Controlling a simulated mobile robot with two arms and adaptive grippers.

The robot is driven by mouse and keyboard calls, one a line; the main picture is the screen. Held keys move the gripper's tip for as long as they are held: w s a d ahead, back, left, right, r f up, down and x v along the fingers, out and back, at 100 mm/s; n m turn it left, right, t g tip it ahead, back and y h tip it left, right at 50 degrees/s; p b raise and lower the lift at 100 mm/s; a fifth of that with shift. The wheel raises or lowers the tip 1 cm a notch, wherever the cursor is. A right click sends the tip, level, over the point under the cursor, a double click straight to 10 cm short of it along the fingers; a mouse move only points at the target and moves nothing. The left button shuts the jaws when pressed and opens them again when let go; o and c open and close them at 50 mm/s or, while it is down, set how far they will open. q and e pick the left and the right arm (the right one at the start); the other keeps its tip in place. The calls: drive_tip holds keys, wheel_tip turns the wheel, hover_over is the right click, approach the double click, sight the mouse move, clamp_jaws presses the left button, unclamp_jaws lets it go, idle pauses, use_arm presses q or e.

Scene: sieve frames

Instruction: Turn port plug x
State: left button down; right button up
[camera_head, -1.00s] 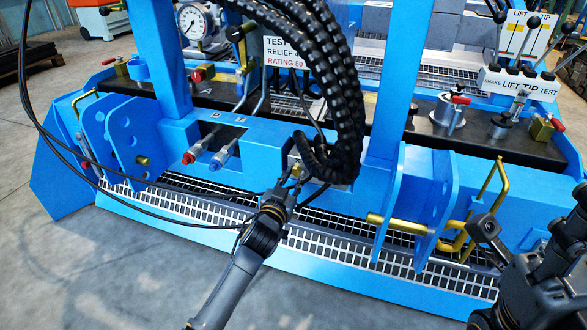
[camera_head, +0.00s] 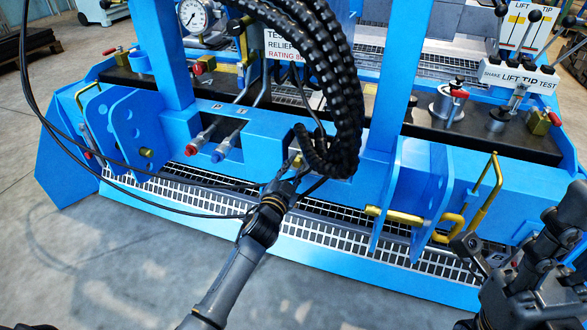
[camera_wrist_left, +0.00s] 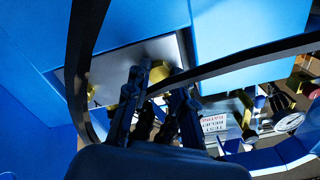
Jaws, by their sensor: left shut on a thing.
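My left gripper (camera_head: 291,178) reaches up to a recessed grey block in the blue crossbeam, just below the thick black hoses. It is shut on a brass port plug, which shows as a gold piece (camera_wrist_left: 158,72) at the fingertips in the left wrist view. The fingers (camera_wrist_left: 155,105) hide part of the plug, and its markings cannot be read. My right gripper (camera_head: 520,250) is at the lower right, partly cut off by the frame edge. Its jaws are hard to make out, and it appears to touch nothing.
Thick black hoses (camera_head: 335,90) hang right above my left gripper. Thin black cables (camera_head: 150,183) cross at its left. Red and blue couplings (camera_head: 225,147) sit left of it. A brass pin (camera_head: 385,212) and yellow handle (camera_head: 485,195) stand near my right gripper.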

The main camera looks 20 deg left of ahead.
use_arm(q)
drive_tip(key=c, duration=1.1)
unclamp_jaws()
drive_tip(key=shift+c, duration=0.2)
drive_tip(key=s, duration=1.2)
drive_tip(key=shift+a, duration=0.2)
